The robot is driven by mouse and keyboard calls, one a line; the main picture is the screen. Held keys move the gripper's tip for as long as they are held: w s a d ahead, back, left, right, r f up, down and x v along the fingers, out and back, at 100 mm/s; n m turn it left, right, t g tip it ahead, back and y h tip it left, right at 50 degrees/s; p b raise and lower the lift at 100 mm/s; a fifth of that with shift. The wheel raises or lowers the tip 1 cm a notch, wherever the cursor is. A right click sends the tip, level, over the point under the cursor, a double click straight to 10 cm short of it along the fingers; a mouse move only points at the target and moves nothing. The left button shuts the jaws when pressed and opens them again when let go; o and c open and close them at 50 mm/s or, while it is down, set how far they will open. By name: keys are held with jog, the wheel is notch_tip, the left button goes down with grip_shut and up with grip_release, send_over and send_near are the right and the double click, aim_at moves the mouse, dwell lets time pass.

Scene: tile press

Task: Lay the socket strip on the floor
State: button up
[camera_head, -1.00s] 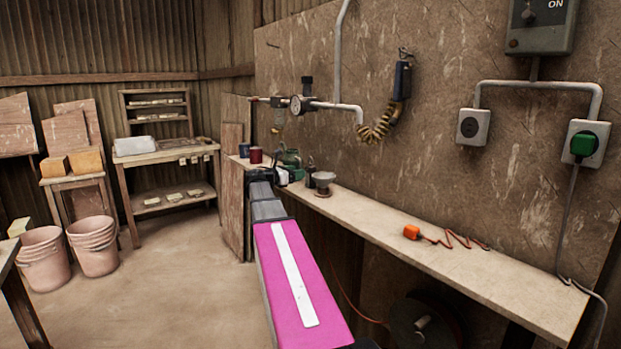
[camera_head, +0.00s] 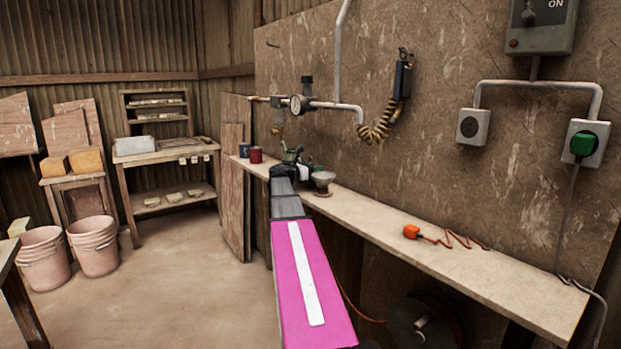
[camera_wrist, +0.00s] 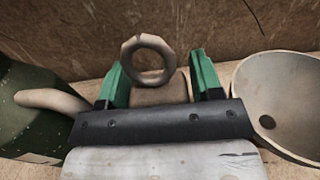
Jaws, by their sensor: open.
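I cannot make out a socket strip in either view. My gripper (camera_wrist: 160,78) is open in the wrist view, its two green fingers apart. A brownish block with a grey ring on top (camera_wrist: 148,60) shows between the fingers; I cannot tell whether they touch it. In the head view my pink arm reaches to the far part of the wall bench (camera_head: 455,275), with the gripper end at the bench, partly hidden by the arm. The floor (camera_head: 185,290) is bare left of my arm.
A green can (camera_wrist: 35,105) stands left of the fingers, a pale bowl (camera_wrist: 285,95) right of them. An orange plug-like piece (camera_head: 411,232) with red cord lies on the bench. A cable reel (camera_head: 425,325) sits below it. Stacked pink buckets (camera_head: 95,248) stand at left.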

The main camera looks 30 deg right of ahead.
jog(key=c, duration=0.9)
